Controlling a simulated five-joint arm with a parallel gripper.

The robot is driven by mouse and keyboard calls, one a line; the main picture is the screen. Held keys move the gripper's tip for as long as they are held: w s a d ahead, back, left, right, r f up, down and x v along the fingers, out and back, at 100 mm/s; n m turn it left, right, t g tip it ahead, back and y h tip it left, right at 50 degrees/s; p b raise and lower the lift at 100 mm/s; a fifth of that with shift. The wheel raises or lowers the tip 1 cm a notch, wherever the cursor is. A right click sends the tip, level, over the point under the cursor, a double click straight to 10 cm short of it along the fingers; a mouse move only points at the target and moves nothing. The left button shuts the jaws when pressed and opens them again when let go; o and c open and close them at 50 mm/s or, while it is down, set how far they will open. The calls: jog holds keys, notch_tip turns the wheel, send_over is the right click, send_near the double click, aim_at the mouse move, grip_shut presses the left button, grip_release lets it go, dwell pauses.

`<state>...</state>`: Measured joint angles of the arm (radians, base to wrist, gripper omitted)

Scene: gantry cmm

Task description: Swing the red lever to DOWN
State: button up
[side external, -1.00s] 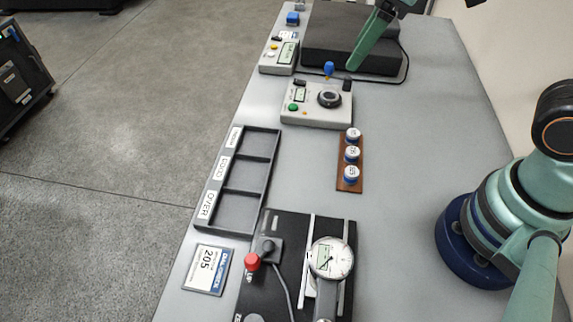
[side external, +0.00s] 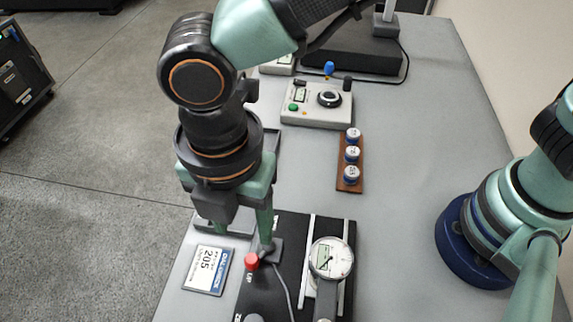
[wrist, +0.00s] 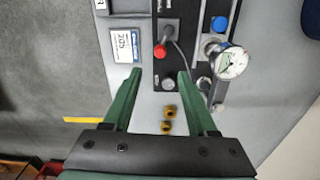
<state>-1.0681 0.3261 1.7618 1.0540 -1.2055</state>
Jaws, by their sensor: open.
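The red lever's round knob (side external: 251,261) stands at a dark grey pivot block on the black fixture plate, beside a small label that seems to read UP. It also shows in the wrist view (wrist: 160,50), just beyond my fingertips and between their lines. My gripper (side external: 240,238) points down over the near end of the bench, close to the lever. In the wrist view my gripper (wrist: 160,72) has its two green fingers spread wide with nothing between them. Part of the pivot block is hidden by a finger in the side view.
A dial gauge (side external: 331,258) stands right of the lever, and a cable runs close by. A 205 sign plate (side external: 207,270) lies to the left. My arm covers most of the dark sorting tray (side external: 215,228). A wooden rack (side external: 349,178) and control box (side external: 315,110) stand further back.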

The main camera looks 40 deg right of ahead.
aim_at(251, 258)
notch_tip(251, 258, down, 10)
jog(key=shift+f, duration=0.1)
dwell(0.4)
grip_shut()
